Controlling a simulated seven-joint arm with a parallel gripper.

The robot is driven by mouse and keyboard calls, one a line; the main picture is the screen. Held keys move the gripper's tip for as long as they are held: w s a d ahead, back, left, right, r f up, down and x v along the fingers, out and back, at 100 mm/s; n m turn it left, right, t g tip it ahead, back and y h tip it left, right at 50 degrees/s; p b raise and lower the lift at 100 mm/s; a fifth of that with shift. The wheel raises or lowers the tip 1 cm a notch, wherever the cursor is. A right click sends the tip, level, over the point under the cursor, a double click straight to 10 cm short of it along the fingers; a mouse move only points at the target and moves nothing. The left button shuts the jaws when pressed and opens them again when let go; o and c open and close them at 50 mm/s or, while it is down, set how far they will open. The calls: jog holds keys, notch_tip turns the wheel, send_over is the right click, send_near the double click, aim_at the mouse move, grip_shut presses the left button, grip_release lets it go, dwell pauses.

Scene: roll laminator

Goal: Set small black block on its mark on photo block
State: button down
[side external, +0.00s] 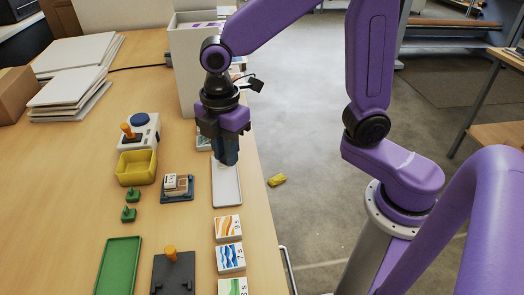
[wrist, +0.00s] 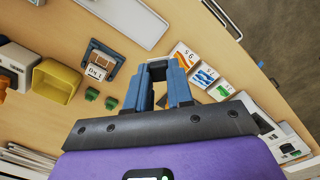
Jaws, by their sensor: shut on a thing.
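My gripper (side external: 228,158) points down with blue fingers, above the table near its right edge. In the wrist view its fingers (wrist: 160,80) are closed on a small dark piece (wrist: 157,72), which looks like the small black block and is mostly hidden by the fingers. Several white blocks with pictures lie in a row: orange (side external: 228,225), blue (side external: 230,257) and green (side external: 232,287). A blue-grey holder (side external: 177,197) carries a white block with lettering (side external: 176,186). I cannot tell which block is the photo block or see a mark on it.
A white tray (side external: 227,187) lies just below my gripper in the side view. A yellow bin (side external: 137,167), small green pieces (side external: 131,196), a green tray (side external: 119,268), a dark plate with an orange knob (side external: 172,275) and a white machine (side external: 138,131) occupy the table.

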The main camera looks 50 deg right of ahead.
aim_at(183, 182)
jog(key=w+a+f+m, duration=0.2)
jog(key=w+m, duration=0.3)
jog(key=w, duration=0.2)
jog(key=w+a+f+m, duration=0.1)
jog(key=w+f+m, duration=0.25)
jog(key=w, duration=0.25)
jog(key=shift+m, duration=0.55)
jog(key=shift+w+a+f, duration=0.1)
jog(key=shift+a+f, duration=0.05)
jog(key=shift+f, duration=1.15)
jog(key=shift+a+f, duration=0.1)
jog(key=shift+f, duration=1.2)
jog(key=shift+f, duration=0.4)
jog(key=c, duration=1.3)
grip_release()
jog(key=shift+r, duration=0.15)
jog(key=shift+r, duration=1.35)
